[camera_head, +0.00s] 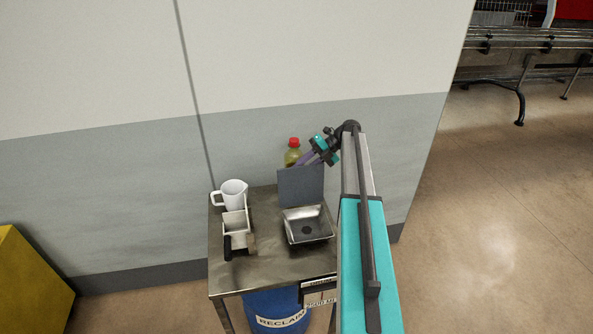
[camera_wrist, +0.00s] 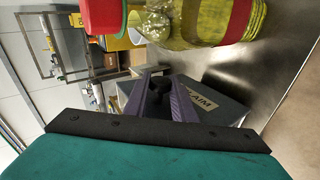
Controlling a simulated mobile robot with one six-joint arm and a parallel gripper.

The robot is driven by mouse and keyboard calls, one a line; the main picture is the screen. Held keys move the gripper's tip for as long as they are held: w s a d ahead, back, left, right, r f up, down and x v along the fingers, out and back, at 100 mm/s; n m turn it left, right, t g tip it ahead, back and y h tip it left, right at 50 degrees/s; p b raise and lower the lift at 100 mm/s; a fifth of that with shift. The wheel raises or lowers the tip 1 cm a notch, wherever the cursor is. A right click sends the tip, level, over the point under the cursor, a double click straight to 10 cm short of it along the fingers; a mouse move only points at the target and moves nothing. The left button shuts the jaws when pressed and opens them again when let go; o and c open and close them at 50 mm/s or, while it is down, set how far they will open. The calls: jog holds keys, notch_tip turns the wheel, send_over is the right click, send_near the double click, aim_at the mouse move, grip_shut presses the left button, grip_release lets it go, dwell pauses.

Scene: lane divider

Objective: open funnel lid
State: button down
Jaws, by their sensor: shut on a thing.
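The grey funnel lid (camera_head: 300,187) stands raised, close to upright, at the back edge of the metal funnel basin (camera_head: 307,226). The basin is uncovered and its dark drain hole shows. My gripper (camera_head: 307,159) is at the lid's top, on its far side, and its fingertips are partly hidden in the head view. In the wrist view my purple fingers (camera_wrist: 160,98) are shut on a black knob (camera_wrist: 160,84) on the lid. The lid's labelled face (camera_wrist: 212,104) shows behind the fingers, its label partly covered.
A yellow bottle (camera_head: 291,157) with a red cap stands close behind the lid, beside my gripper. A white jug (camera_head: 234,194) and a white holder (camera_head: 235,223) are at the table's left. A blue drum (camera_head: 276,310) is under the table (camera_head: 270,268). The wall is close behind.

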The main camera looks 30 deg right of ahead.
jog(key=shift+d, duration=0.2)
jog(key=c, duration=1.5)
grip_release()
jog(key=shift+o, duration=0.2)
jog(key=shift+a, duration=0.15)
jog(key=shift+s+d+r+b, duration=0.1)
jog(key=shift+d+r+b, duration=0.3)
jog(key=shift+d, duration=0.2)
jog(key=b+v, duration=0.1)
jog(key=v, duration=0.9)
jog(key=shift+d+r, duration=0.2)
jog(key=shift+s+b, duration=0.1)
jog(key=shift+b, duration=0.2)
